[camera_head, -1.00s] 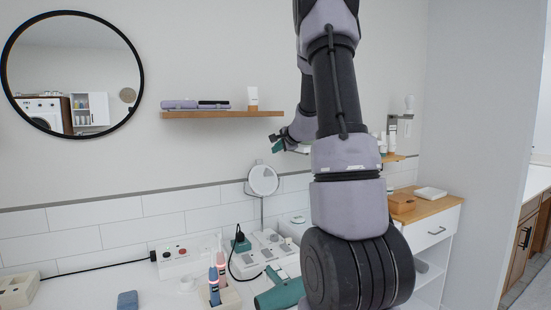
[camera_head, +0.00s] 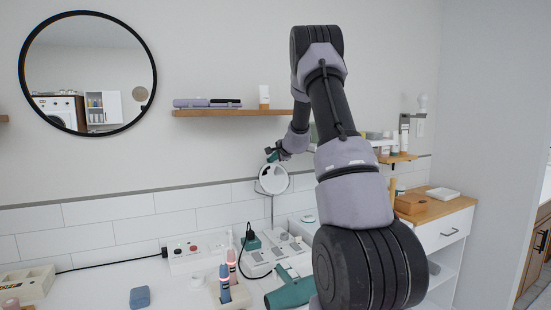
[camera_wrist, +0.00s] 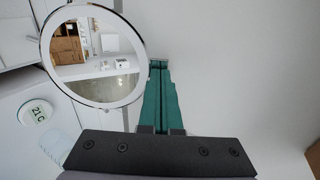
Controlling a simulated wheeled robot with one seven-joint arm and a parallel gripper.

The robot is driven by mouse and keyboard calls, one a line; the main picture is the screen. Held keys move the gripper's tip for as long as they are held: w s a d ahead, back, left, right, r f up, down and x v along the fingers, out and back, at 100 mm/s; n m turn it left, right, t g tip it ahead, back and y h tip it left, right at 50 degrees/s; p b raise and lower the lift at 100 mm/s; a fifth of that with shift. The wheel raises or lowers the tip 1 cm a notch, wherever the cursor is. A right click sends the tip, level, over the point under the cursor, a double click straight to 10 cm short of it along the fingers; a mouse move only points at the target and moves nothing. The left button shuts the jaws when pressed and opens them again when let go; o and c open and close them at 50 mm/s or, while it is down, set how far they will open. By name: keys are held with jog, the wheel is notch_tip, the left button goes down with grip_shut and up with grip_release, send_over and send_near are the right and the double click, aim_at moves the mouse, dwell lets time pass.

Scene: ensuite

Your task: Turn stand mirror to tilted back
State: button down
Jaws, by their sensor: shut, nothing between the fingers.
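The stand mirror (camera_head: 272,179) is a small round mirror with a white rim on a thin stem, standing on the counter below the wooden shelf. In the wrist view its round head (camera_wrist: 95,57) fills the upper left, with its glass facing the camera. My gripper (camera_head: 271,154) is at the top edge of the mirror in the head view. In the wrist view my gripper's green fingers (camera_wrist: 159,66) are together and empty, just right of the mirror's rim. I cannot tell whether they touch the rim.
A wooden shelf (camera_head: 225,113) hangs above the mirror. A green hair dryer (camera_head: 290,290), toothbrushes (camera_head: 225,282) and a power strip (camera_head: 196,250) crowd the counter. A round wall mirror (camera_head: 88,73) hangs at left. A white cabinet (camera_head: 440,232) stands at right.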

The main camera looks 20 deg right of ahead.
jog(key=shift+w+a, duration=0.15)
jog(key=shift+w, duration=0.35)
jog(key=shift+s, duration=0.15)
